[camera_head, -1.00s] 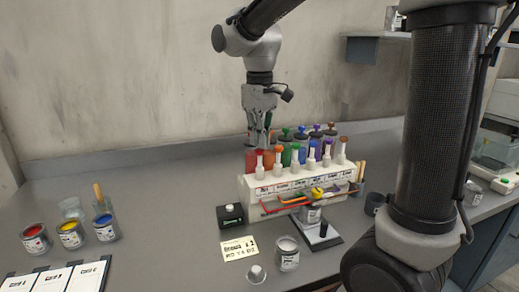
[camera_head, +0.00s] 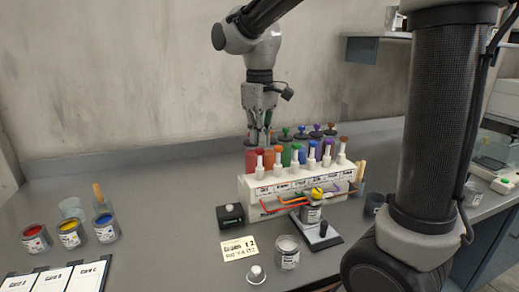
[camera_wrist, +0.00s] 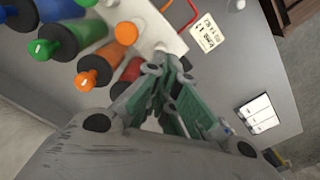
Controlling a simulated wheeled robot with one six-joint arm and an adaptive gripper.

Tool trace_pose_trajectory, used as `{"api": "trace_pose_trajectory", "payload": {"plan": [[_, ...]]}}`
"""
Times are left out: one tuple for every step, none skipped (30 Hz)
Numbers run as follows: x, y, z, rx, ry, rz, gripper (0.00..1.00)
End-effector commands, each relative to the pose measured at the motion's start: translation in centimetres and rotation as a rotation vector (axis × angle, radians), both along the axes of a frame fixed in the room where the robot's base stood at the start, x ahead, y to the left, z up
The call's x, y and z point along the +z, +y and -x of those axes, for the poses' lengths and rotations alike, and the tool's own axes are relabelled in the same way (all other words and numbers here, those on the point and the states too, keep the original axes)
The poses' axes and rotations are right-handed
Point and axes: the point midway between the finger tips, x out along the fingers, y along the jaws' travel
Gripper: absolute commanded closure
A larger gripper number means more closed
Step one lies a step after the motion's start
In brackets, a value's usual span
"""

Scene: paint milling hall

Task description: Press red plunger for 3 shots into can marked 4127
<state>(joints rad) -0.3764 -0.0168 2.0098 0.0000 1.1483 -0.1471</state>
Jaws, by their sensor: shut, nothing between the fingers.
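The dispenser rack (camera_head: 258,203) stands mid-bench, with a row of colored cylinders behind white nozzles. The red cylinder (camera_head: 251,160) is at its left end, and part of it shows in the wrist view (camera_wrist: 128,76). My gripper (camera_head: 261,143) is shut and empty, pointing down at the back of the red and orange cylinders. Its fingers hide the red plunger's top, and I cannot tell whether they touch it. A small can (camera_head: 311,214) sits on a stand in front of the rack. An open can of grey content (camera_head: 287,254) stands nearer. I cannot read 4127 on either.
Orange (camera_wrist: 86,81) and green (camera_wrist: 40,47) plunger knobs stand close beside my gripper. A black box with a white button (camera_head: 230,215) and a handwritten note (camera_head: 240,248) lie left of the stand. Paint cans (camera_head: 70,234) stand at left. The bench between is clear.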

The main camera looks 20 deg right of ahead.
Motion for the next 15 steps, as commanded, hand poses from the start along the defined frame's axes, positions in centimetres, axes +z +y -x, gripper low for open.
{"api": "trace_pose_trajectory", "payload": {"plan": [[-0.2, 0.0, 0.0, 0.000, 0.001, 0.000, 1.00], [-0.3, 0.0, 0.0, 0.000, 0.001, 0.000, 1.00], [-0.5, 0.0, 0.0, 0.000, 0.001, 0.000, 1.00], [-0.6, 0.0, 0.0, 0.000, 0.001, 0.000, 1.00], [-0.8, 0.0, 0.0, 0.000, 0.001, 0.000, 1.00], [-0.9, 0.0, 0.0, 0.000, 0.001, 0.000, 1.00], [-1.1, 0.0, 0.0, 0.000, 0.001, 0.000, 1.00], [-1.2, 0.0, 0.0, 0.000, 0.002, 0.001, 1.00], [-1.3, 0.0, 0.0, 0.000, 0.002, 0.001, 1.00], [-1.5, 0.0, 0.0, 0.000, 0.002, 0.001, 1.00], [-1.6, 0.0, 0.0, 0.000, 0.002, 0.001, 1.00], [-1.7, 0.0, 0.0, 0.000, 0.002, 0.001, 1.00], [-1.9, 0.0, 0.0, 0.000, 0.001, 0.000, 1.00], [-2.0, 0.0, 0.0, 0.000, 0.001, 0.000, 1.00], [-2.1, 0.0, 0.0, 0.000, 0.001, 0.000, 1.00]]}}
